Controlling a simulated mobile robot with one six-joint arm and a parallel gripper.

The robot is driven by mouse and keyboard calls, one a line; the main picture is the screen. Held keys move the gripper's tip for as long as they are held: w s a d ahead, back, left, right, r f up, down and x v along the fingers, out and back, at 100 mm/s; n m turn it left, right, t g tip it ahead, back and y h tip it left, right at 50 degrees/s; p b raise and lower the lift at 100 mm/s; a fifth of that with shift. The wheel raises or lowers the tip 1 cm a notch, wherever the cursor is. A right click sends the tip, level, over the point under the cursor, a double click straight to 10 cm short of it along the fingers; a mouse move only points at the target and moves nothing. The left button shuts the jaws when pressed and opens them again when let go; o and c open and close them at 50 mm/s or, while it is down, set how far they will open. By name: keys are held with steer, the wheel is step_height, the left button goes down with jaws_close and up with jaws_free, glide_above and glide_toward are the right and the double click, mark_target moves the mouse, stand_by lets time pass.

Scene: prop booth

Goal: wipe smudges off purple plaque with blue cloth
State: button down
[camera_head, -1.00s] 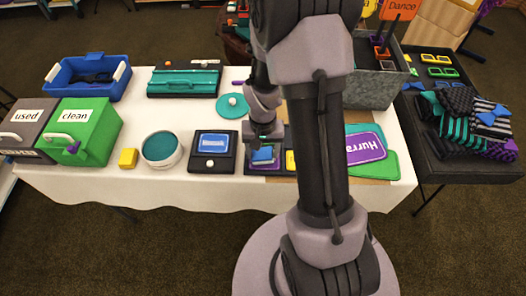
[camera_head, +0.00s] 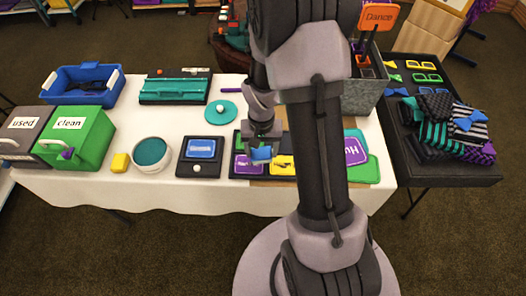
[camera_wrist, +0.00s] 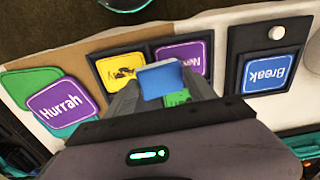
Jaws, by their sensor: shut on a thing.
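My gripper (camera_wrist: 163,90) is shut on the blue cloth (camera_wrist: 162,80), a small folded pad; the cloth also shows in the head view (camera_head: 262,154). A purple plaque (camera_wrist: 197,56) with white lettering lies in a dark tray, partly hidden by the cloth; it also shows in the head view (camera_head: 243,166). The cloth appears held above the tray, near the border of this plaque and the yellow plaque (camera_wrist: 119,70). Another purple plaque, reading "Hurrah" (camera_wrist: 62,106), lies apart on green and teal pieces. I cannot make out smudges.
A black stand with a blue "Break" plaque (camera_wrist: 266,72) is beside the tray. A grey box (camera_head: 366,97) stands at the back right.

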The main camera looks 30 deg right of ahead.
mark_target(261, 153)
steer(key=shift+r+p, duration=1)
steer(key=shift+r, duration=0.55)
